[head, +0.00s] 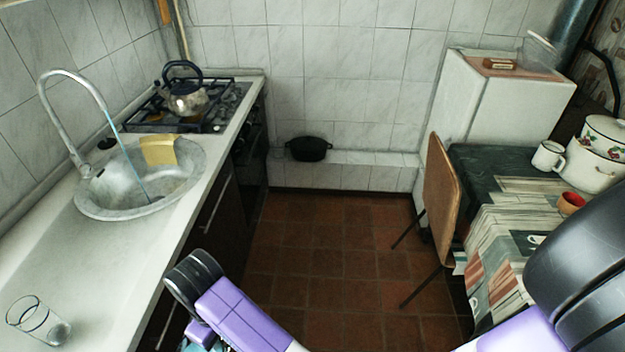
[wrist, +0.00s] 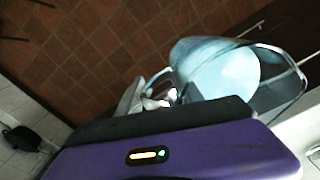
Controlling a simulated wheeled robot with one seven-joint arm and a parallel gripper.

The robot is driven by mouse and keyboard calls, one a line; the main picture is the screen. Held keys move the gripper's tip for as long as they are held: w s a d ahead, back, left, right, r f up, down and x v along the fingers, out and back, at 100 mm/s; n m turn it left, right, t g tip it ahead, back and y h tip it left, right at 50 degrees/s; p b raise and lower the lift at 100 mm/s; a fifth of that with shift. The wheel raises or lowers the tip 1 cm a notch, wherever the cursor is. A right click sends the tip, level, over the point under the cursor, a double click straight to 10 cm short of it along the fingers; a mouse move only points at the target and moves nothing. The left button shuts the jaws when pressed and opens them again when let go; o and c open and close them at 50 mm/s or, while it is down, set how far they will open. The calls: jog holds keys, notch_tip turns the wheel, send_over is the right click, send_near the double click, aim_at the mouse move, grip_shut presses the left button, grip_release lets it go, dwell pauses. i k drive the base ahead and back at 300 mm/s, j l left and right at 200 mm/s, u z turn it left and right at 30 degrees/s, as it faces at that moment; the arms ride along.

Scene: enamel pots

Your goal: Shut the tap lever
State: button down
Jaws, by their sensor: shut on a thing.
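The tap (head: 72,120) is a tall curved grey spout at the left of the sink, in the head view. A thin bluish stream (head: 128,165) runs from its mouth into the sink. A small stub shows at the tap's base, but I cannot make out the lever's position. My gripper (wrist: 163,90) is low beside the counter front, well apart from the tap. It is shut on a pale blue round thing (wrist: 222,78), seen in the wrist view. The fingers are mostly hidden there, and in the head view the gripper is largely cut off.
The round sink (head: 95,205) holds a yellow cloth or sponge (head: 158,150). A clear glass (head: 38,322) stands at the near counter end. A kettle (head: 186,97) is on the stove. A chair (head: 440,195) and table are right; the tiled floor between is open.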

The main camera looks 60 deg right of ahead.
aim_at(74, 150)
jog(key=i+z, duration=0.1)
jog(key=z, duration=0.4)
jog(key=i+j+z, duration=0.1)
jog(key=z, duration=0.4)
jog(key=j+z, duration=0.2)
jog(key=z, duration=0.3)
jog(key=i+j+z, duration=0.1)
jog(key=z, duration=0.4)
jog(key=j+z, duration=0.25)
jog(key=z, duration=0.25)
jog(key=j+z, duration=0.2)
jog(key=z, duration=0.3)
jog(key=i+j+z, duration=0.45)
jog(key=i+j, duration=0.2)
jog(key=j, duration=0.2)
